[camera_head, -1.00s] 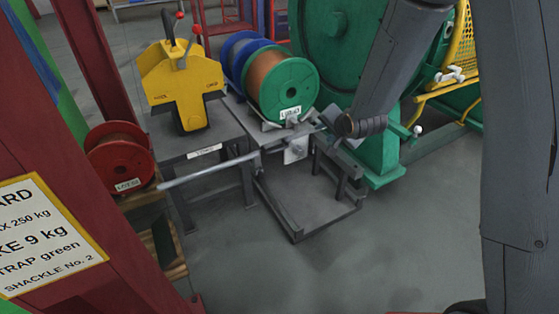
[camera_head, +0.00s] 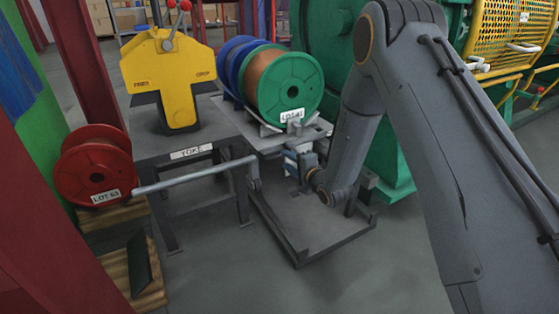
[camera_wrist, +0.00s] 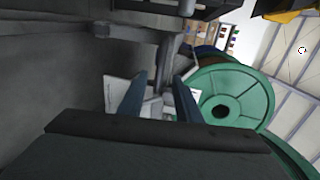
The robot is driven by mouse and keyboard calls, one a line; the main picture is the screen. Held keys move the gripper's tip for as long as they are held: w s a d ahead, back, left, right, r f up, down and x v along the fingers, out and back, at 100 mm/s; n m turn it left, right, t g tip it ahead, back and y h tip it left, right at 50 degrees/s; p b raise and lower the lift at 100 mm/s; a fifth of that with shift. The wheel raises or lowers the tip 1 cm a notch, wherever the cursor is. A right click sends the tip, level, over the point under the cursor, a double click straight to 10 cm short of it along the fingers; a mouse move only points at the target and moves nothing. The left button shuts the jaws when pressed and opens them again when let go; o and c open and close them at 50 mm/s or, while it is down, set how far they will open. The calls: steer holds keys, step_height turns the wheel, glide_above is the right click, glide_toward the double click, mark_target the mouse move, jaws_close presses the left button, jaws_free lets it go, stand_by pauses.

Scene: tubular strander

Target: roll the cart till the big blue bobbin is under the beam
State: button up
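A blue-flanged bobbin (camera_head: 233,62) sits behind a green-flanged copper bobbin (camera_head: 285,88) labelled LOT; the green one hides much of it. Both rest on a grey raised bed (camera_head: 262,136). Below and in front is a low grey cart-like frame (camera_head: 312,228) with a flat deck; its wheels cannot be made out. My gripper (camera_head: 300,160) is low beside the bed's front edge, partly hidden by my wrist. In the wrist view my gripper (camera_wrist: 160,92) has its fingers apart, with a pale plate (camera_wrist: 118,92) and a grey post close by. Contact cannot be told. No overhead beam is identifiable.
A yellow yoke (camera_head: 172,80) stands on a grey table (camera_head: 160,148). A grey bar (camera_head: 195,175) sticks out low in front of it. A red bobbin (camera_head: 92,168) sits on a pallet at left, near red posts (camera_head: 90,60). Green machinery (camera_head: 395,150) stands at right.

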mark_target(279, 155)
steer(key=b+x, duration=0.3)
steer(key=x, duration=0.4)
jaws_close()
